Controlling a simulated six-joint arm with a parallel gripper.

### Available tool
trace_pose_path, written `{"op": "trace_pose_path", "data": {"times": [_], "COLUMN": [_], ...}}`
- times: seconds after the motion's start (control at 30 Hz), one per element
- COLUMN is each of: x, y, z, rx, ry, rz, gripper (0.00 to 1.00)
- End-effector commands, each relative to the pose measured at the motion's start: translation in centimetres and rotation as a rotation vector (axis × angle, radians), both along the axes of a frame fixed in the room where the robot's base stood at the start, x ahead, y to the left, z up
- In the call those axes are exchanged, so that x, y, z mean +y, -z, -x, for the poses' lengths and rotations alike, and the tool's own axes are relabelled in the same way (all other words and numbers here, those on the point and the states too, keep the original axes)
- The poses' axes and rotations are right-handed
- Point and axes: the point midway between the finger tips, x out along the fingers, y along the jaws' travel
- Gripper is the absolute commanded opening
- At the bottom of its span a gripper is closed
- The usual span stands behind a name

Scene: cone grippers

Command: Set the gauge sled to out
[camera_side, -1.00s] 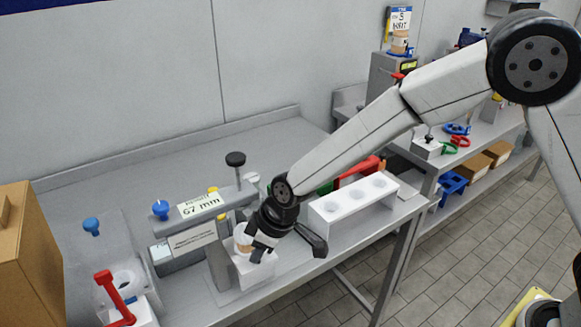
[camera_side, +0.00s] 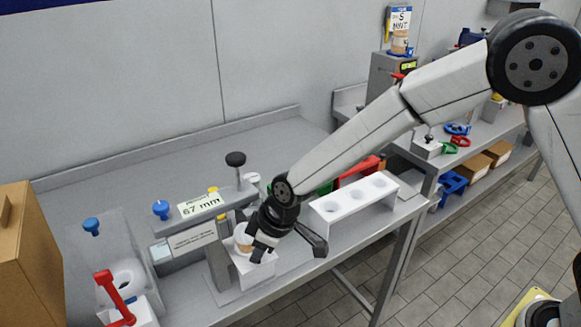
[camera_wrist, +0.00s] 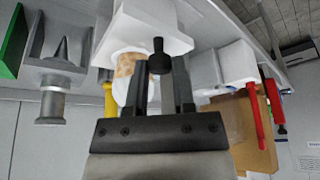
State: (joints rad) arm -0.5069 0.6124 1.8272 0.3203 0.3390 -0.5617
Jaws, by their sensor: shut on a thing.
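The gauge (camera_side: 200,207) stands on the steel bench, with a display reading 67 mm. Its sled (camera_side: 254,280) is a white block low at the gauge's right side; its white underside or edge also shows in the wrist view (camera_wrist: 165,40). A tan and white cone (camera_side: 243,240) stands upright at the sled, partly hidden by my gripper. My gripper (camera_side: 262,250) is over the sled's front. In the wrist view my gripper (camera_wrist: 161,78) is shut on the sled's black knob (camera_wrist: 158,56), which sits between the fingers beside the cone. The exact contact is partly hidden.
A white rack (camera_side: 352,212) with several holes stands right of my gripper. A red-handled holder (camera_side: 118,300) is at the front left, near a cardboard box (camera_side: 30,250). A black-knobbed post (camera_side: 236,160) rises behind the gauge. The back of the bench is clear.

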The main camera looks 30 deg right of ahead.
Motion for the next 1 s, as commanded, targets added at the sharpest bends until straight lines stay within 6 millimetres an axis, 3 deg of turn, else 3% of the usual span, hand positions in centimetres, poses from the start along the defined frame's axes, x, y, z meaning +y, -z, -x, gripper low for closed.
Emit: {"op": "trace_pose_path", "data": {"times": [1.0], "x": [-8.5], "y": [0.1], "z": [-0.1], "rx": [0.002], "ry": [0.004], "rz": [0.000], "gripper": [0.00]}}
